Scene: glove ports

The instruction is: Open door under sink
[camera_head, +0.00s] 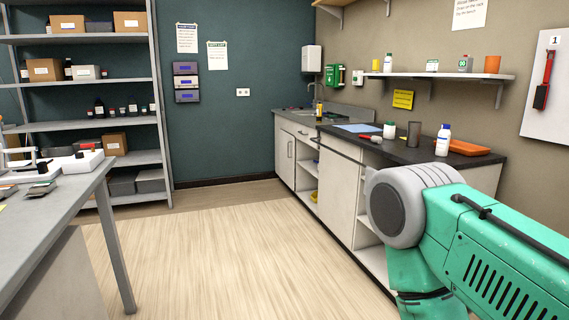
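The sink, with its tap (312,93), is set in the grey counter (345,110) in the far right corner. Below that counter is a white cabinet door (281,152) with a dark vertical handle (290,149); it looks shut. To its right is an open shelf space (308,165). A green arm with a grey joint, mine, fills the lower right and hides part of the near cabinets. Neither gripper is in view.
A grey table (60,205) with lab equipment stands at the left. Metal shelving (159,100) with boxes is behind it. Wooden floor (215,245) between table and cabinets is clear. Bottles and an orange tray (466,147) sit on the black counter (405,150).

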